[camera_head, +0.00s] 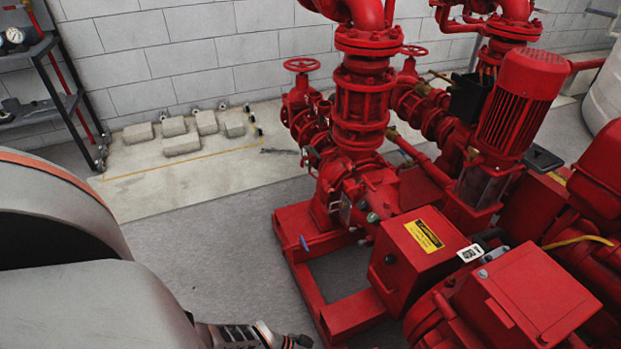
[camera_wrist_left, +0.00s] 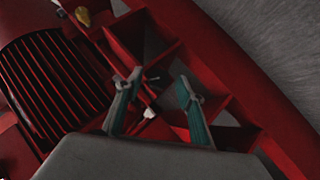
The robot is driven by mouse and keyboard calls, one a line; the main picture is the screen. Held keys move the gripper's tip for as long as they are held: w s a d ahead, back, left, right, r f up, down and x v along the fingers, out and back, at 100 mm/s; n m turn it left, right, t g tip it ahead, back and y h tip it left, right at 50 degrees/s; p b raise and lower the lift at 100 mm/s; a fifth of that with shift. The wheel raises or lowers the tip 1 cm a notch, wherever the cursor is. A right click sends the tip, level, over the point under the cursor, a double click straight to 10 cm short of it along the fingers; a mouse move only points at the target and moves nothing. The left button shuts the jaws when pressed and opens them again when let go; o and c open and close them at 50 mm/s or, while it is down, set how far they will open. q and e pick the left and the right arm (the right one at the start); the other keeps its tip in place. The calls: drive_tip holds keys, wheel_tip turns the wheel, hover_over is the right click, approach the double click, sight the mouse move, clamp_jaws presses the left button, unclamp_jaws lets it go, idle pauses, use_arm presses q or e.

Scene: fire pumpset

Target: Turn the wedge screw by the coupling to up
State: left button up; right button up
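My left gripper (camera_wrist_left: 160,80) is open in the left wrist view, its two green-padded fingers apart. Between and just beyond the fingers is a small white-tipped piece (camera_wrist_left: 148,113) at a red frame corner; I cannot tell for sure whether it is the wedge screw. No clear contact shows. In the head view the wedge screw cannot be made out. A red box with a yellow label (camera_head: 410,262) stands on the pump set, and I cannot tell whether it covers the coupling. My left arm fills the lower left, its gripper fingers not visible there. My right gripper is not in view.
The red base frame (camera_head: 310,290) has open bays and crossbars; ribs also show in the left wrist view (camera_wrist_left: 155,48). A finned red motor (camera_head: 520,100) and red pipework rise behind. Grey blocks (camera_head: 182,143) lie by the wall. Grey floor (camera_head: 210,235) is clear left of the frame.

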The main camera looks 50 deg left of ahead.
use_arm(q)
drive_tip(key=v, duration=1.1)
drive_tip(key=shift+s, duration=0.15)
drive_tip(key=shift+r, duration=0.1)
